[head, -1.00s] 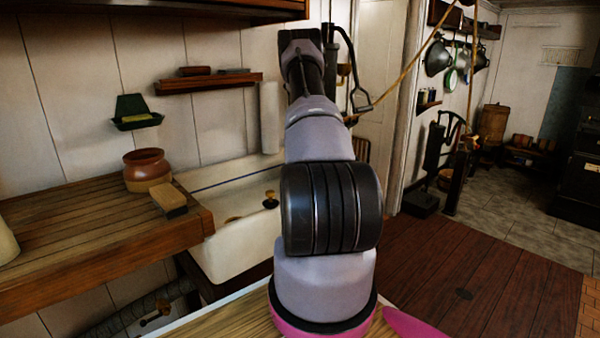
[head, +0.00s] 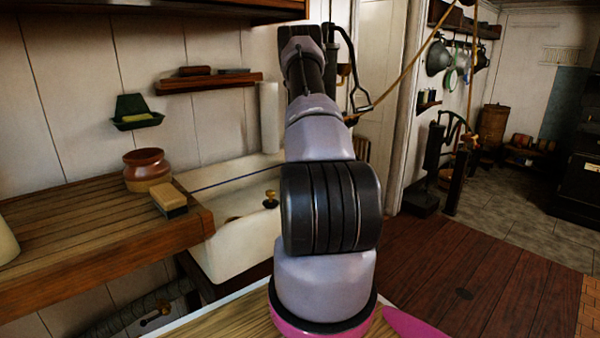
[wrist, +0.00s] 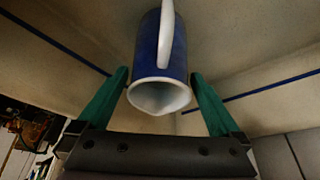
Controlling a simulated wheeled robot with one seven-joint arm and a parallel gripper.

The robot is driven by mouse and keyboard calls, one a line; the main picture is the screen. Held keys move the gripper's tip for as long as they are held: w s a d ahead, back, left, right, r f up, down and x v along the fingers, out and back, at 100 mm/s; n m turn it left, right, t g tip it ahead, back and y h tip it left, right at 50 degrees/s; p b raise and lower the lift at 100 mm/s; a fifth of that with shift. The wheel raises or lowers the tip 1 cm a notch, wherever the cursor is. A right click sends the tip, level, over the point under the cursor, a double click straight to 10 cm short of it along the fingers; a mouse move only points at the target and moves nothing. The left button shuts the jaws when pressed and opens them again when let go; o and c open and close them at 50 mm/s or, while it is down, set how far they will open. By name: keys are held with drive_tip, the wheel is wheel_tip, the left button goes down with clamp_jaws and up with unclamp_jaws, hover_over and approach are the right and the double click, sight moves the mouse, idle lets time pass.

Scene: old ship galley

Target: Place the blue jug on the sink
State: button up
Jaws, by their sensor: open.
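The blue jug (wrist: 178,50) shows in the wrist view, with a white rim, pale inside and white handle. Its mouth faces the camera and its handle runs up the picture. My gripper (wrist: 160,78) is open, with one green finger on each side of the jug and small gaps beside it. Cream surfaces with a blue line, like the sink's inside, lie behind the jug; I cannot tell whether the jug rests on them. In the head view the white sink (head: 230,245) stands left of my arm. My arm hides the jug and gripper there.
A wooden draining board (head: 80,225) left of the sink holds a brown pot (head: 146,170) and a brush (head: 168,199). A small shelf (head: 208,83) and a green soap holder (head: 134,112) are on the wall. The plank floor to the right is clear.

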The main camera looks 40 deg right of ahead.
drive_tip(key=v, duration=1)
drive_tip(key=shift+r, duration=0.1)
drive_tip(key=s+a+r+n+t+y, duration=0.1)
drive_tip(key=s+a+r, duration=0.4)
drive_tip(key=a+r, duration=0.8)
drive_tip(key=s+a+r+n+t+y, duration=0.1)
drive_tip(key=s+a+r, duration=0.4)
drive_tip(key=a+r, duration=0.75)
drive_tip(key=s+a+r+n+y, duration=0.1)
drive_tip(key=s+a+r, duration=0.1)
drive_tip(key=s+a, duration=0.7)
drive_tip(key=s+a+r+n+t+y, duration=0.1)
drive_tip(key=s+a+r+y, duration=0.1)
drive_tip(key=s+a, duration=0.7)
drive_tip(key=s, duration=0.7)
drive_tip(key=shift+t, duration=0.3)
drive_tip(key=shift+c, duration=0.3)
